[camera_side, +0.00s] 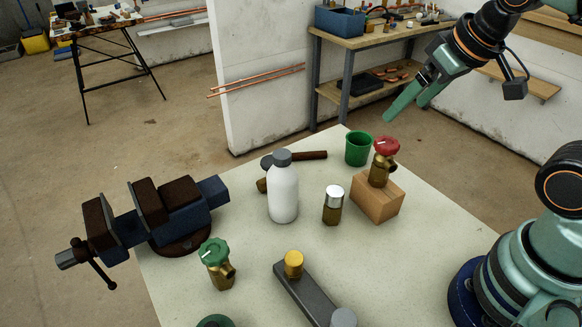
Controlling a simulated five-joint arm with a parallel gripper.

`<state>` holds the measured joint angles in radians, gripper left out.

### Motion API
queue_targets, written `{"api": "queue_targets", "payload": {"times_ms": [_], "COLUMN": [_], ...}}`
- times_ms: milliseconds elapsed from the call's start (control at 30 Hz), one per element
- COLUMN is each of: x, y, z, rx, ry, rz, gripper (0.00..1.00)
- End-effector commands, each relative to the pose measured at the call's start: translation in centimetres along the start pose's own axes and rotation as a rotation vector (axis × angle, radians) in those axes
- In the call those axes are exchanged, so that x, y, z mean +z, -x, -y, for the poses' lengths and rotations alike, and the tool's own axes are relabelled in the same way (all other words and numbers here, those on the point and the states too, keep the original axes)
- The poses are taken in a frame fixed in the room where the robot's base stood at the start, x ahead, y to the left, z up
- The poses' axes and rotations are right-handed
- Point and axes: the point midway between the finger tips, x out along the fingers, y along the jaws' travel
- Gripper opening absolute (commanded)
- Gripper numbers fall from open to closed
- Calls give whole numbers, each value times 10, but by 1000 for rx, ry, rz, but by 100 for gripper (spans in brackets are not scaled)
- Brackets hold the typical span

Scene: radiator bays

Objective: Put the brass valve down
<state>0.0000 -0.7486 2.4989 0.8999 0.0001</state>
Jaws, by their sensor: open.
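A brass valve with a red handwheel (382,163) stands upright on a small brown block (377,202) at the right of the table. A second brass valve with a green handwheel (217,265) stands on the table at the front left. My gripper (406,108) is open and empty, above and a little to the right of the red-topped valve, with its fingers pointing down to the left. It appears clear of the valve.
A green cup (358,149) stands behind the block. A white bottle (283,195), a silver-capped brass piece (333,206) and a hammer (300,156) stand or lie mid-table. A vise (165,215) sits at the left. A dark bar (305,295) with a yellow knob lies in front. The pale tabletop (420,250) is clear at right.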

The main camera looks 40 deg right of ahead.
Motion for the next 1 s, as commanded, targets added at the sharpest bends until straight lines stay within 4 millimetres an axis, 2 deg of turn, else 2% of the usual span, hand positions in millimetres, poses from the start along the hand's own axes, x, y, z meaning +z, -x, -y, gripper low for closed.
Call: {"api": "queue_targets", "payload": {"times_ms": [200,233,300,433,733,1000], "x": [1,1,0,-7,-51,-92], "y": [0,0,0,0,-6,-27], "z": [0,0,0,3,21,46], "rx": [0,0,0,-4,-7,28], "ry": [0,0,-3,-42,-323,-615], "rz": [0,0,1,15,110,204], "gripper": [100,97,97,97,97,97]}}
